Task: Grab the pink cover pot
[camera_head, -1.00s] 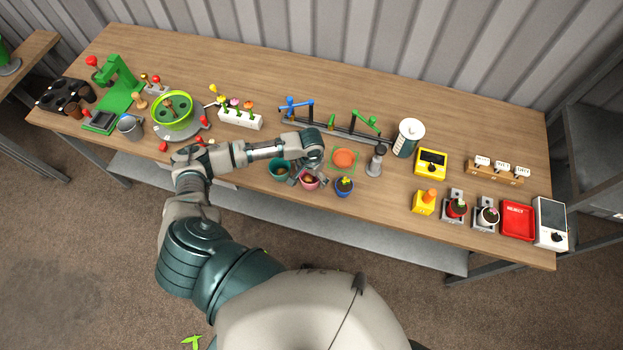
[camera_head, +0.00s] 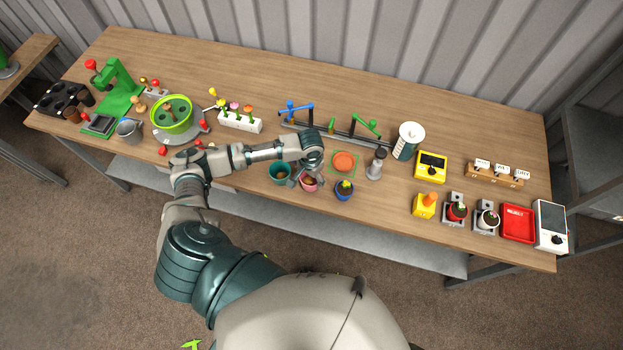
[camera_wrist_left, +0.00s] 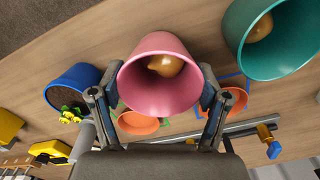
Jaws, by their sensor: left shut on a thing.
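The pink cover pot (camera_head: 309,184) stands near the front edge of the table, between a teal pot and a blue pot. In the left wrist view the pink pot (camera_wrist_left: 160,88) fills the middle, with a brown bulb-like thing (camera_wrist_left: 166,65) inside it. My left gripper (camera_head: 306,176) reaches down at the pot. In the left wrist view its two fingers (camera_wrist_left: 160,100) sit on either side of the pot and are shut on it. I cannot tell whether the pot is off the table. My right gripper is in neither view.
The teal pot (camera_head: 279,173) is close on the left and the blue pot (camera_head: 344,190) close on the right. An orange disc (camera_head: 344,161) in a green square outline lies behind. A grey cylinder device (camera_head: 376,163) stands further right. Bare wood lies toward the back.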

